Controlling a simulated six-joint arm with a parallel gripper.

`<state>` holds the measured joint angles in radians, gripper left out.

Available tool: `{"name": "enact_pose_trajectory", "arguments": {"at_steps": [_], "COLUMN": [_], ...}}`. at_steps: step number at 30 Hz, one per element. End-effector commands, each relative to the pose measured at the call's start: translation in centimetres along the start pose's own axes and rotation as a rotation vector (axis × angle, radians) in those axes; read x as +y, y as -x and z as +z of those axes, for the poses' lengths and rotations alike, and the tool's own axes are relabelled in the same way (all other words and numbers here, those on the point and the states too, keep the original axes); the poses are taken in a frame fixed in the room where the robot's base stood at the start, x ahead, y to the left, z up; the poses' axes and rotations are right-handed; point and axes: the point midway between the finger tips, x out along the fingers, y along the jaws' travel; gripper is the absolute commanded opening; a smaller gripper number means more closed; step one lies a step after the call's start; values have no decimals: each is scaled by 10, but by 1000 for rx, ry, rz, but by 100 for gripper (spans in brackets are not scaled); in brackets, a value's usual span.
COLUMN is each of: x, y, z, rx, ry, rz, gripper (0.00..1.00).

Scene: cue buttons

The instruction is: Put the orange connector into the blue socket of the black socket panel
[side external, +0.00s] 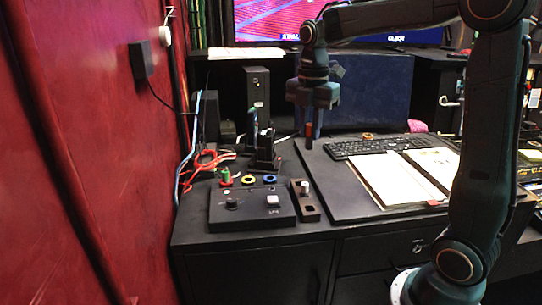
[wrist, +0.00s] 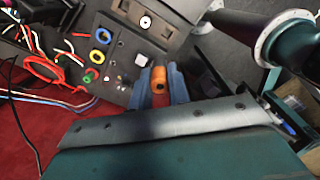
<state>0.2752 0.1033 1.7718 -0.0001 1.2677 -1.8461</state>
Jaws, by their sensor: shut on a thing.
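My gripper (side external: 311,118) points down above the desk, right of and behind the socket panel. In the wrist view its two blue fingers (wrist: 160,88) are shut on the orange connector (wrist: 158,78), and its lower end shows reddish below the fingers in the side view (side external: 309,134). The black socket panel lies at the left of the desk with three ringed sockets in a row: red (side external: 226,179), yellow (side external: 248,180) and blue (side external: 269,179). In the wrist view the blue socket (wrist: 104,36) is the upper one, left of the connector and apart from it.
Red-handled tool and cables (side external: 203,160) lie left. A keyboard (side external: 375,146) and papers (side external: 395,180) lie right.

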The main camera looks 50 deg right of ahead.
Motion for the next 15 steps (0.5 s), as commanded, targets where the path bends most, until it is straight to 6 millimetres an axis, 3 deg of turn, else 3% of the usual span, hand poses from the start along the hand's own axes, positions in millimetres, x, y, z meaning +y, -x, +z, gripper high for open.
{"name": "enact_pose_trajectory", "arguments": {"at_steps": [15], "x": [89], "y": [-54], "z": [20], "rx": [1], "ry": [1], "rz": [-2], "gripper": [0]}}
